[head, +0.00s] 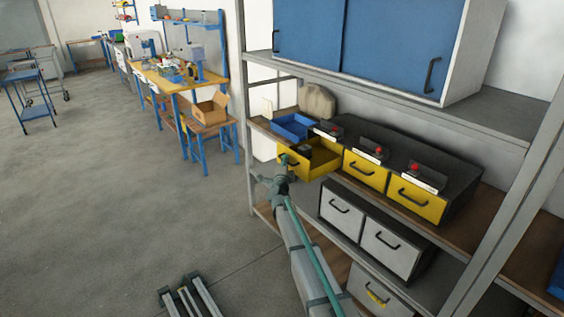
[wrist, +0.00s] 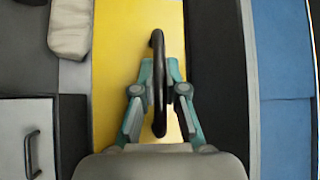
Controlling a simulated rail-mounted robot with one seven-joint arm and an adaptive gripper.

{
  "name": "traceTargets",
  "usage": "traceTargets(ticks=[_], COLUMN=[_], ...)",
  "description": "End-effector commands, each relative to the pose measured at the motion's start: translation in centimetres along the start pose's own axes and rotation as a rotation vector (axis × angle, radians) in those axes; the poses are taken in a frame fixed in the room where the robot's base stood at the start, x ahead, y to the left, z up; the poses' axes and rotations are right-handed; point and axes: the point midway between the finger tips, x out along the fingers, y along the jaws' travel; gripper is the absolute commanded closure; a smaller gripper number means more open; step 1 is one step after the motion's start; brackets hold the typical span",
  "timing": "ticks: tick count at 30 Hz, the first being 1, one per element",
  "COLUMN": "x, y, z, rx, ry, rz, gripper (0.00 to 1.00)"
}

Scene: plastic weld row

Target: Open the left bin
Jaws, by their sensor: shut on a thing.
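The left bin (head: 324,168) is a yellow drawer at the left end of a row of yellow bins on the shelf. It stands pulled out, with its open top and brown inside showing in the head view. My gripper (head: 285,161) is at its front. In the wrist view, the yellow bin front (wrist: 113,60) fills the middle, and its black handle (wrist: 158,45) runs between the teal fingers of my gripper (wrist: 160,92). The fingers are shut on the handle. In the head view my gripper hides most of this handle.
The other yellow bins (head: 365,172) beside it are shut, with red-knobbed fittings above. A blue tray (head: 291,128) lies behind left. White drawers (head: 341,212) are below, and a blue-doored cabinet (head: 393,45) hangs above. The shelf post (head: 246,140) stands left; open floor lies beyond.

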Motion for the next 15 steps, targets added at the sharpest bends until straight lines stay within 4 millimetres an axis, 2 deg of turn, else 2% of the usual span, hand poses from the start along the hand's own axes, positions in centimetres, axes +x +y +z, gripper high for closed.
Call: traceTargets(ticks=[5,6,10,15], x=[0.01,0.01,0.02,0.02], y=[0.02,0.02,0.01,0.0], z=[-0.02,-0.02,-0.01,0.01], rx=[0.001,0.001,0.001,0.0], ry=[0.001,0.001,0.001,0.0], rz=[0.0,0.0,0.0,0.0], gripper=[1.0,0.86,0.64,0.63])
